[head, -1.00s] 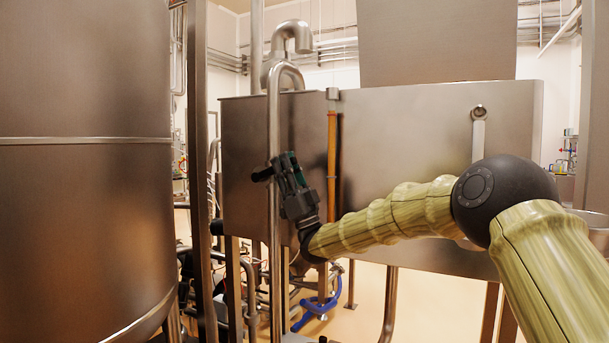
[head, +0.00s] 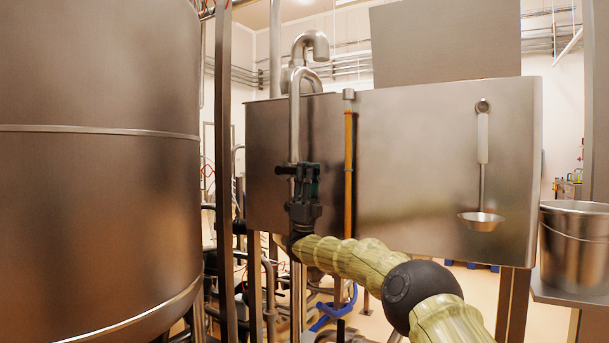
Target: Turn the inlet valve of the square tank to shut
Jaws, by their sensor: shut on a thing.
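The square tank (head: 420,130) is a brushed steel box in the middle of the head view. A vertical steel inlet pipe (head: 294,115) runs down in front of its left part, bending over the rim at the top. The inlet valve's dark handle (head: 284,169) shows as a short stub at the left of this pipe. My gripper (head: 304,178) points up at the pipe and is shut on the handle. Its fingers hide most of the handle and the valve body, so the exact handle angle is hard to tell.
A large round steel tank (head: 100,200) fills the left side. An orange-brown sight tube (head: 348,170) stands just right of my gripper. A ladle (head: 482,160) hangs on the square tank's front. A steel bucket (head: 574,240) stands at the right. A blue hose (head: 325,317) lies below.

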